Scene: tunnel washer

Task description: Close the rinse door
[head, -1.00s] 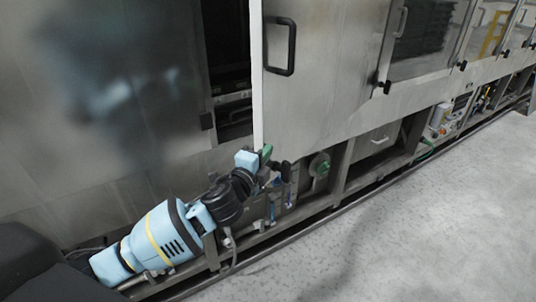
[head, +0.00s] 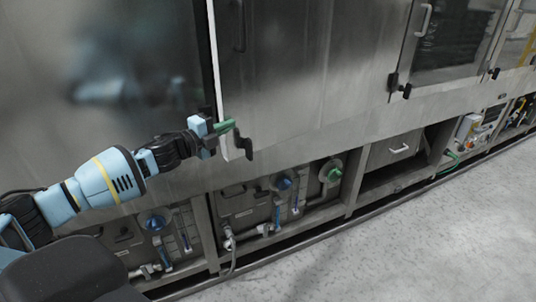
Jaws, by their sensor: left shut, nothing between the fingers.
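The rinse door (head: 290,75) is the large grey metal panel in the upper middle, with a pale left edge and a dark handle (head: 239,25). Only a narrow dark strip shows between that edge and the metal panel to its left; I cannot tell whether the door is fully seated. My left gripper (head: 226,128) reaches in from the left and is shut, with nothing held. Its green tip lies across the lower left corner of the door and appears to touch it. A black piece hangs just right of the tip; I cannot tell what it belongs to. My right gripper is out of view.
Below the door runs an open frame with valves, pipes and a green round fitting (head: 331,171). A drawer front (head: 398,150) sits to its right. A windowed door (head: 455,40) stands further right. The grey floor (head: 420,240) is clear at lower right.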

